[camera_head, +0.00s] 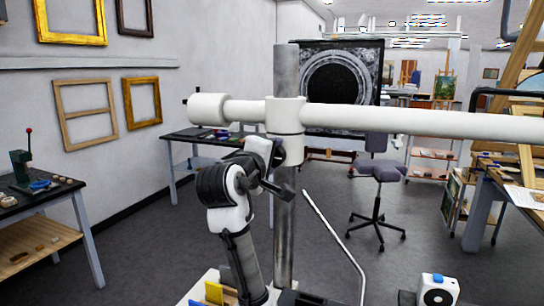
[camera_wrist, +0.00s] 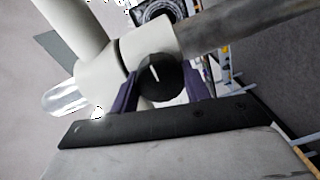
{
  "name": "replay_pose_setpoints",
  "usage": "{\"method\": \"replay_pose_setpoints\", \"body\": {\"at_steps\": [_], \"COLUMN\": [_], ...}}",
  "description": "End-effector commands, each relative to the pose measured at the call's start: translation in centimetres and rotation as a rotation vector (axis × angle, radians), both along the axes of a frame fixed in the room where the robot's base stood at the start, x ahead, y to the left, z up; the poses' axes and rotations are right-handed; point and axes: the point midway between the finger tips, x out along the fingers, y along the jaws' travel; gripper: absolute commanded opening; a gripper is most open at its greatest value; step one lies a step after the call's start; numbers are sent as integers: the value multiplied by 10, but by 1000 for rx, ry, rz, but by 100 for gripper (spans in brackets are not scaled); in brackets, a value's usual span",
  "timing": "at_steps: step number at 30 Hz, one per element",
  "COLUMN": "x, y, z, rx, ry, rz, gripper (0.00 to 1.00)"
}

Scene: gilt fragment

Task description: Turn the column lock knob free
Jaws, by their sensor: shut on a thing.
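The column lock knob (camera_wrist: 165,75) is round and black with a short white mark on its face, in the middle of the wrist view. It sits on a white collar (camera_wrist: 150,32). In the head view the white collar (camera_head: 285,116) sits around the grey metal column (camera_head: 286,70). My arm reaches up to the collar there and hides the knob. I cannot tell from the picture whether the lock is tight.
A long white horizontal bar (camera_head: 420,121) runs from the collar to the right edge, with a thicker white end at left. A thin pale rod (camera_head: 333,237) slants beside the column. A stool (camera_head: 378,180) and workbenches stand behind; a workbench (camera_head: 40,215) is at left.

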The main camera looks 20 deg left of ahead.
Motion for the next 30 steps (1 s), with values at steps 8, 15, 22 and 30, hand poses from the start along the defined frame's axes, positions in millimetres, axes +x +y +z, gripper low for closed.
{"method": "replay_pose_setpoints", "body": {"at_steps": [8,15,22,30], "x": [0,0,0,-23], "y": [2,1,1,2], "z": [-1,-1,-1,-1], "rx": [-4,-3,-2,1], "ry": [4,3,1,-4], "rz": [3,3,1,3], "gripper": [24,66,68,68]}}
